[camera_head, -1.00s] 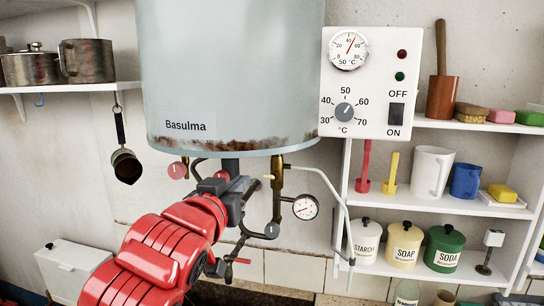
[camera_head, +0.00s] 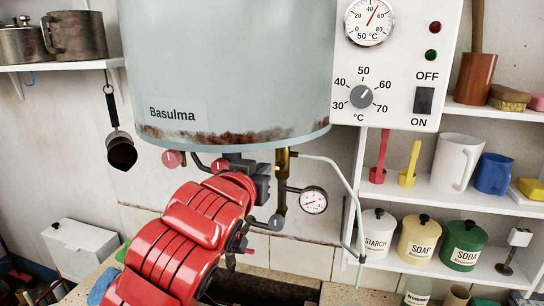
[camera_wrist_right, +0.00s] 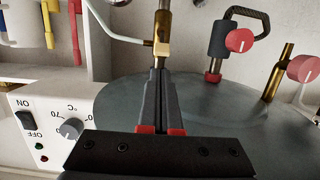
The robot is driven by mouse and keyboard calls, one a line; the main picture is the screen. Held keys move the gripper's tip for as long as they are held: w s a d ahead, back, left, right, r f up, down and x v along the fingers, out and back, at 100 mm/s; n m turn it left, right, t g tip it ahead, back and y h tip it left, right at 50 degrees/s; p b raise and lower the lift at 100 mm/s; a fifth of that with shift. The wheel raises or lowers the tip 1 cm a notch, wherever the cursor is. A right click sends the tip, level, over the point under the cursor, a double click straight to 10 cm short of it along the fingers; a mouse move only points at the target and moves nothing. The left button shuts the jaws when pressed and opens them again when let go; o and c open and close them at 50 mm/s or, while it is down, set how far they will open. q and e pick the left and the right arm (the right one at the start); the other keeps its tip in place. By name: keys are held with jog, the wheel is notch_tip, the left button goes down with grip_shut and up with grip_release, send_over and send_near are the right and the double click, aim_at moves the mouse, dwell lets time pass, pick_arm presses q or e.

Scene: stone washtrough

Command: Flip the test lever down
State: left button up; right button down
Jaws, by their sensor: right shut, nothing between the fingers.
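The brass valve fitting (camera_head: 281,167) hangs under the grey boiler, with a gauge to its right. My right gripper (camera_head: 262,180) is just left of this fitting, under the boiler's rusty rim, partly covered by my red arm. In the right wrist view the gripper (camera_wrist_right: 160,76) is shut and empty. Its fingertips end close to a pale brass block (camera_wrist_right: 162,47) on the fitting; I cannot tell whether they touch. The test lever cannot be made out clearly; the block may be part of it. My left gripper is not in view.
The boiler (camera_head: 222,75) hangs low above the gripper. The pressure gauge (camera_head: 314,200) and a thin pale pipe (camera_head: 352,193) stand close on the right. Red knobs (camera_wrist_right: 241,40) sit nearby on other fittings. The white control panel (camera_head: 398,75) is to the right.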

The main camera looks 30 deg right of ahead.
aim_at(275, 168)
jog(key=p+x, duration=0.3)
jog(key=x, duration=0.3)
jog(key=shift+w+d, duration=0.25)
jog(key=shift+d, duration=0.05)
jog(key=shift+s+a+r, duration=0.1)
jog(key=shift+a+r, duration=0.05)
